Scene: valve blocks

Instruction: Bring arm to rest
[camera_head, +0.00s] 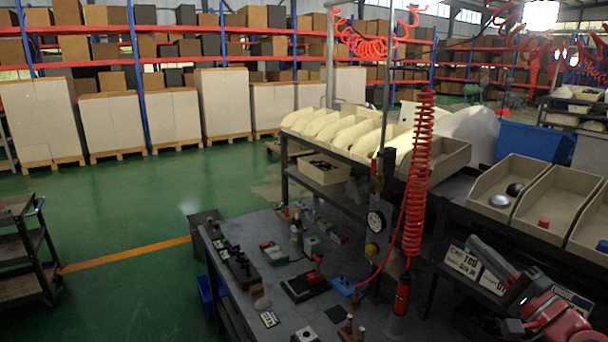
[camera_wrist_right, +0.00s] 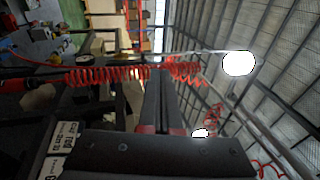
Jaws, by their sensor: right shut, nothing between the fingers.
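My right gripper (camera_head: 476,244) shows at the lower right of the head view, at the end of my red and dark arm. Its dark fingers point up and left, in front of the labelled bin rack. In the right wrist view, the two dark fingers (camera_wrist_right: 160,78) lie together along the middle, shut with nothing between them. The gripper is clear of the workbench top. My left gripper is in neither view.
A workbench (camera_head: 235,240) with valve parts stands at centre. A red coiled hose (camera_head: 416,170) hangs just left of the gripper, and also crosses the wrist view (camera_wrist_right: 110,75). Beige bins (camera_head: 555,205) stand on the right rack. Green floor at left is mostly open.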

